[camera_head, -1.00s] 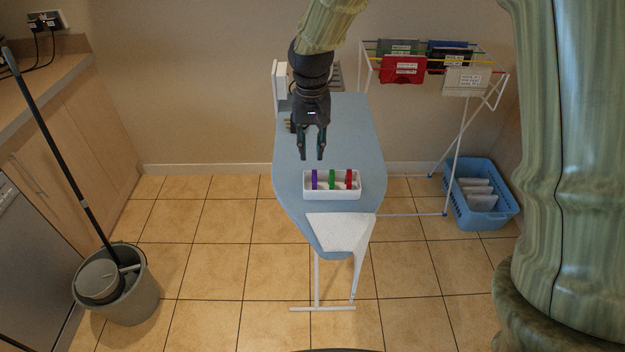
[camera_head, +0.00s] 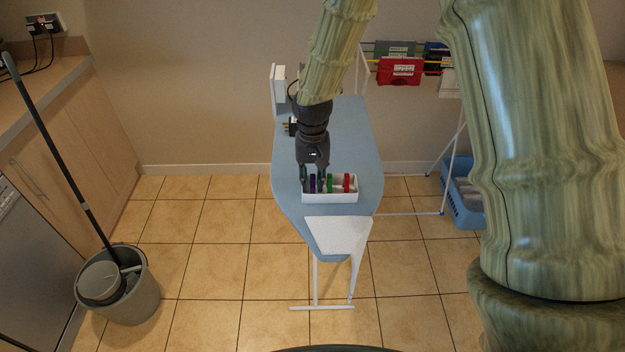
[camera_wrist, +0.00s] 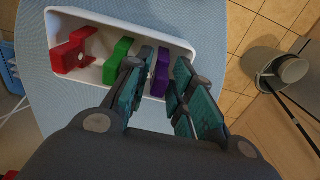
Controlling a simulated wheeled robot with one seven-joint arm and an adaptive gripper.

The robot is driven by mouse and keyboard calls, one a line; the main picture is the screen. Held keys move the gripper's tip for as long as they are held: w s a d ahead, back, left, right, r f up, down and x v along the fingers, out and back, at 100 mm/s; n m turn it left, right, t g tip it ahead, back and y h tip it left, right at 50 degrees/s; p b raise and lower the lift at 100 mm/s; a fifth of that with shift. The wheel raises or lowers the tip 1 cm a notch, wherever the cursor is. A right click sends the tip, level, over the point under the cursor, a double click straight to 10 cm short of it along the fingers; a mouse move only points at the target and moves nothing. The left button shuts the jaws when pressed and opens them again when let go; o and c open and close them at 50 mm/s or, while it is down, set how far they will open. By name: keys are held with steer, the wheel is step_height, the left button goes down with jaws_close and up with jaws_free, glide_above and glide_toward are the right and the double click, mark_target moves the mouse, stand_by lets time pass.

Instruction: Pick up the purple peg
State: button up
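The purple peg (camera_head: 312,184) stands in a white tray (camera_head: 330,197) on the blue ironing board. It also shows in the wrist view (camera_wrist: 161,72), near the tray's end. My gripper (camera_head: 312,188) is down at the tray with its fingers open on both sides of the purple peg. In the wrist view a gap shows between the peg and the fingers (camera_wrist: 158,88). A green peg (camera_wrist: 118,60) stands beside one finger, close to it. A red peg (camera_wrist: 72,52) is at the tray's other end. The lower part of the purple peg is hidden in the head view.
The ironing board (camera_head: 345,140) has clear room behind the tray. A white cloth (camera_head: 338,235) lies at its front end. A drying rack (camera_head: 400,68) and a blue basket (camera_head: 462,200) are at the right. A mop bucket (camera_head: 125,290) stands at the left.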

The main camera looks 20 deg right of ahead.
steer(key=shift+f, duration=0.4)
steer(key=shift+c, duration=0.4)
steer(key=c, duration=0.4)
steer(key=shift+r, duration=0.1)
